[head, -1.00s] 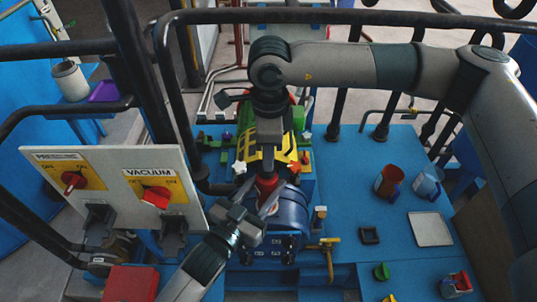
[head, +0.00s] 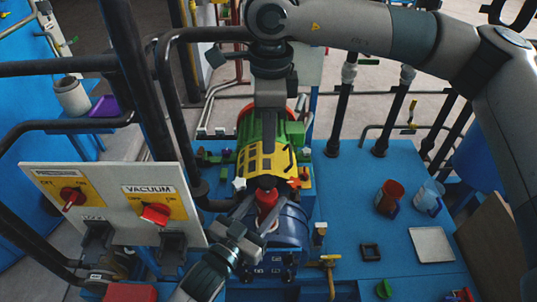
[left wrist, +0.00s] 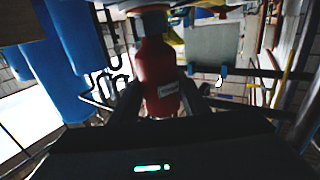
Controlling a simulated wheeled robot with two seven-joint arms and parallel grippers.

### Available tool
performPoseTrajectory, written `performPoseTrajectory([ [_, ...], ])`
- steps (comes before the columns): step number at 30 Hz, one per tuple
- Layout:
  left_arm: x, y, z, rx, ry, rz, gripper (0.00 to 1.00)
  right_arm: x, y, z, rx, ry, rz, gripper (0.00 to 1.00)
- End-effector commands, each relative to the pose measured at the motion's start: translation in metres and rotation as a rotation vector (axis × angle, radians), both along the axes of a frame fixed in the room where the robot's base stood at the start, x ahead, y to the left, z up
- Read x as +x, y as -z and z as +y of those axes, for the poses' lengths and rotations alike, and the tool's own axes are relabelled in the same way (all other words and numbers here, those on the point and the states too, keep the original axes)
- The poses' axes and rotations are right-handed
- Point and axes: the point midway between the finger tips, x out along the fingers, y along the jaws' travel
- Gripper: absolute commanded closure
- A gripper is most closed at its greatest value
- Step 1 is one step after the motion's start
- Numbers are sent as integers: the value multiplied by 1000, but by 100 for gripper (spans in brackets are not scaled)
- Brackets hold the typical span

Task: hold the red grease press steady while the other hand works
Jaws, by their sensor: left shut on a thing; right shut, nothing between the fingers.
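My right gripper (head: 269,118) hangs above and behind the press, pointing down over the yellow and green housing. It is shut and empty, clear of the press.
A panel (head: 113,190) with pressure and vacuum knobs stands at left. The blue table (head: 350,190) at right holds a red cup (head: 389,196), a clear pitcher (head: 428,196), a pale tray (head: 432,245) and a black square (head: 370,252). Black rails surround the area.

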Motion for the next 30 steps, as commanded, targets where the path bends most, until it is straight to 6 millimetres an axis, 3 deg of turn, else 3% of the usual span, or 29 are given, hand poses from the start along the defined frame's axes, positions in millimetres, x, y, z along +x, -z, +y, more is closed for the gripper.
performPoseTrajectory([
  [3, 0, -1, 0, 0, 0, -1, 96, 0, -15, 0, 1, 0, -1, 100],
  [9, 0, -1, 0, 0, -1, -1, 96, 0, -26, 0, 0, 0, 0, 100],
  [30, 0, -1, 0, 0, -1, -1, 96, 0, -26, 0, 0, 0, 0, 100],
])
